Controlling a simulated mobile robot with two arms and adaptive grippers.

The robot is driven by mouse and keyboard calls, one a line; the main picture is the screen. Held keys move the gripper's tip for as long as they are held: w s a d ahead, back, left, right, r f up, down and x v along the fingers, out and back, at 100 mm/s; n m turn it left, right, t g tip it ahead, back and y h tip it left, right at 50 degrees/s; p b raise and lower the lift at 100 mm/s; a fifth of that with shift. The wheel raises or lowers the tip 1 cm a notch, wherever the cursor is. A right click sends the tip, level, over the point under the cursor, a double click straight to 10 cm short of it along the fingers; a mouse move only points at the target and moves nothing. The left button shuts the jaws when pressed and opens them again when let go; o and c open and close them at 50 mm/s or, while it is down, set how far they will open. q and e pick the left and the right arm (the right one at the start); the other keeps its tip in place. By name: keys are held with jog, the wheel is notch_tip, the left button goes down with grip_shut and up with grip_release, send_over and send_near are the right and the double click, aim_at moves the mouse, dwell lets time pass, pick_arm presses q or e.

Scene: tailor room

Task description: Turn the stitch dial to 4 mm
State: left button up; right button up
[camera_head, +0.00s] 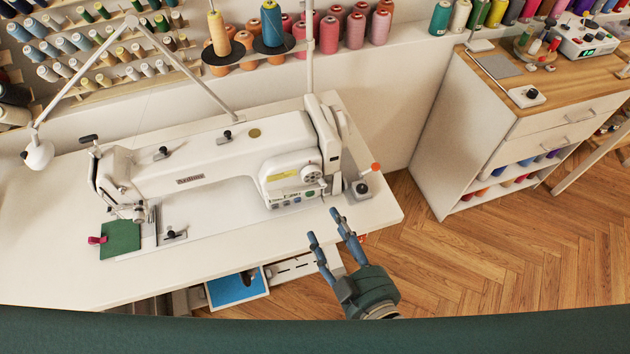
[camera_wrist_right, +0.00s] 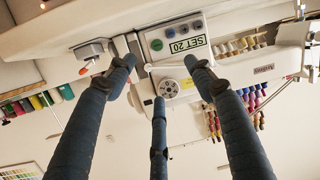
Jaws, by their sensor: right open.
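The white sewing machine (camera_head: 215,155) stands on a white table. Its round stitch dial (camera_head: 311,173) is on the right end of the machine's front, above a small green-lit panel (camera_head: 290,197). The dial's marks are too small to read. My right gripper (camera_head: 325,226) is open and empty, in front of the table's front edge, below the dial in the picture and apart from it. My left gripper is not in view.
A small grey box with an orange-tipped lever (camera_head: 362,188) sits right of the machine. Green cloth with a pink clip (camera_head: 120,238) lies at the left. A blue-lined drawer (camera_head: 237,288) is open under the table. A wooden-topped cabinet (camera_head: 500,100) stands right, with open floor before it.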

aim_at(313, 177)
notch_tip(313, 177, up, 5)
jog(key=t, duration=0.3)
jog(key=x, duration=0.3)
jog(key=p+x, duration=0.1)
jog(key=x, duration=0.6)
jog(key=shift+s+a+f+p, duration=0.1)
jog(key=shift+s+a+p, duration=0.05)
jog(key=shift+a+p, duration=0.2)
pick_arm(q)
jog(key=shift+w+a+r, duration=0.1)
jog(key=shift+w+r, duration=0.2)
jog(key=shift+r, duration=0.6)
pick_arm(e)
jog(key=shift+d, duration=0.1)
jog(key=c, duration=1.2)
